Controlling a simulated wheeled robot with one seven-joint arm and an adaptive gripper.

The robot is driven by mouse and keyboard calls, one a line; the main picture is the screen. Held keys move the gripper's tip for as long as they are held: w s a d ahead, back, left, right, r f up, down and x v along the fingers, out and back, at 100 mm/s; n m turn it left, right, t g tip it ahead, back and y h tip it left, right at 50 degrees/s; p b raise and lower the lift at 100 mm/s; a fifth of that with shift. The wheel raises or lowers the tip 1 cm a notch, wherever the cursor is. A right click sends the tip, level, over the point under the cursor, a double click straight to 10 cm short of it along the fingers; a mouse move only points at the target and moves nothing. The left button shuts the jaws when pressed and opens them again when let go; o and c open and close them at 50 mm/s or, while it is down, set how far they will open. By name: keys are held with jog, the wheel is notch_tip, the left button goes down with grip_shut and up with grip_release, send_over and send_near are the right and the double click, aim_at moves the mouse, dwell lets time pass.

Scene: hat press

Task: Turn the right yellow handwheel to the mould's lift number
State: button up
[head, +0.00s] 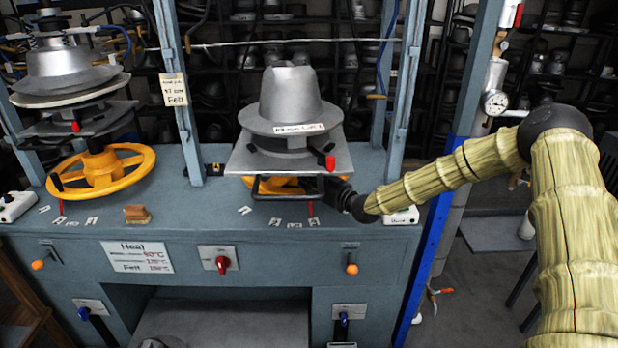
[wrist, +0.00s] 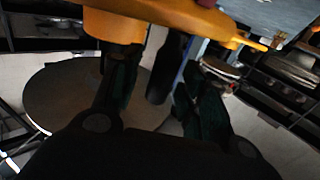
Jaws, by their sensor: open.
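The right yellow handwheel (head: 277,186) sits under the right press plate, mostly hidden by the plate and my gripper. The grey hat-shaped mould (head: 290,95) stands on that plate. Its white label (head: 298,129) is too small to read surely. My gripper (head: 322,187) reaches in from the right at the wheel's near right side. In the wrist view the yellow wheel (wrist: 195,14) crosses the top. A dark handle (wrist: 166,68) shows between the two spread fingers of my gripper (wrist: 155,72). Whether they touch it I cannot tell.
A left yellow handwheel (head: 103,172) sits under another mould. Small number tags (head: 294,225) and a brown block (head: 137,214) lie on the blue bench (head: 190,228). A blue post (head: 432,240) stands beside my arm. A pressure gauge (head: 495,102) is at right.

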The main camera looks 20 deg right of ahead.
jog(key=shift+w+a, duration=0.2)
jog(key=shift+w, duration=0.15)
grip_shut()
jog(key=shift+a+b, duration=0.25)
jog(key=shift+b, duration=0.05)
